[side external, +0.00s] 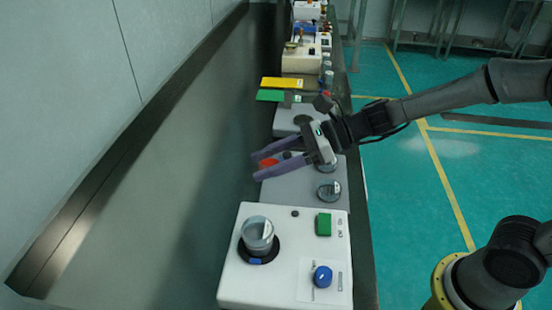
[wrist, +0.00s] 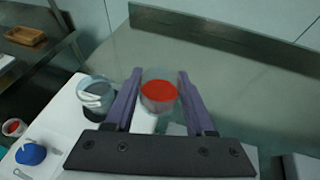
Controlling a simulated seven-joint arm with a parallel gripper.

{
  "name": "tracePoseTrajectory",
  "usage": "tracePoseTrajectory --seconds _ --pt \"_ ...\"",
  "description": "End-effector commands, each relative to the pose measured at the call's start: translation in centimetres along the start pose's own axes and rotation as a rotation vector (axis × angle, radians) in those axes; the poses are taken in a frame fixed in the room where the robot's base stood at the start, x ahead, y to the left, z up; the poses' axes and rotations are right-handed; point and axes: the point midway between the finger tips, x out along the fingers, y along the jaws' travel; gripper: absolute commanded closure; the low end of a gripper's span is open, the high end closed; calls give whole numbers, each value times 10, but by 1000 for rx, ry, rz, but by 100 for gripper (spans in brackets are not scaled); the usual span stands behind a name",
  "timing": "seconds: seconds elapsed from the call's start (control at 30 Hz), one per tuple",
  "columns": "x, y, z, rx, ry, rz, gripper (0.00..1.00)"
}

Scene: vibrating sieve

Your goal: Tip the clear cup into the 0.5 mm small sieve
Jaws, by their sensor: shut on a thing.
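My gripper (side external: 256,167) is shut on the clear cup (wrist: 158,101), which holds red material. In the wrist view the cup sits between my two purple fingers (wrist: 160,73) and looks roughly upright. In the side view the red contents (side external: 268,163) show between the fingers, but the clear walls are hard to make out. A small metallic sieve (side external: 258,232) stands on the black round seat of the white machine; its size mark is not readable. In the wrist view this sieve (wrist: 95,91) is left of the cup and apart from it.
The white machine (side external: 235,285) has a green switch (side external: 323,224) and a blue knob (side external: 322,276). Behind it, a grey base carries round metallic containers (side external: 328,190). Green and yellow panels (side external: 282,83) and more equipment line the bench further back. The bench left of the machines is clear.

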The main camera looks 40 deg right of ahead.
Motion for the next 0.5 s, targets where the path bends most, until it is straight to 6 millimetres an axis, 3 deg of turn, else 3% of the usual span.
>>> tracePoseTrajectory --seconds 0.3,0.5 --pt "13 52 32 -35 -4 71 99" --pt "13 79 42 -53 0 124 99"
